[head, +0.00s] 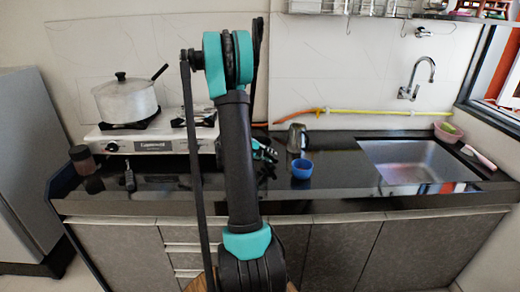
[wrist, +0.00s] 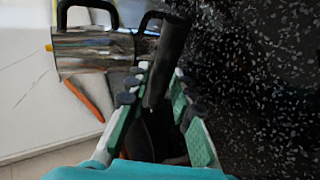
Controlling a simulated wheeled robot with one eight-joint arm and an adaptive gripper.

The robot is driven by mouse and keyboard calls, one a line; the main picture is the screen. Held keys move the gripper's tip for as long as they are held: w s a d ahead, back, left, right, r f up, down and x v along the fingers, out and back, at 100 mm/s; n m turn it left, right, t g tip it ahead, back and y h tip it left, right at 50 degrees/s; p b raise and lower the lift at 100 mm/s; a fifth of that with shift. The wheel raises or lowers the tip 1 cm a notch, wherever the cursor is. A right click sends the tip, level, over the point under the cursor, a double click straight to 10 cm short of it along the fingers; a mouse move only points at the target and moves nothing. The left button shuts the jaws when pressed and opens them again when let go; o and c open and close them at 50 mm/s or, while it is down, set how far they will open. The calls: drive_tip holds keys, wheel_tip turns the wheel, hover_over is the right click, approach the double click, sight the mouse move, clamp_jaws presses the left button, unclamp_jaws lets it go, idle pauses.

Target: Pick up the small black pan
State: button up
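In the wrist view a long dark handle-like piece (wrist: 172,45), probably part of the small black pan, runs between the fingers of my gripper (wrist: 161,80). The fingers stand apart on either side of it, and I see no clear grip on it. The rest of the piece is dark and hard to make out. In the head view my gripper (head: 265,152) is low over the black counter, left of the metal jug, partly behind my arm. I cannot make out the pan there.
A metal jug (head: 297,138) stands close to my gripper; it also shows in the wrist view (wrist: 95,50). A blue bowl (head: 302,169) is in front of it. A stove (head: 150,140) with a lidded pot (head: 125,102) is left, a sink (head: 415,162) right. Counter (head: 340,165) between is clear.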

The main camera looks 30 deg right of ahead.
drive_tip(key=shift+c, duration=0.3)
clamp_jaws()
drive_tip(key=shift+r, duration=0.15)
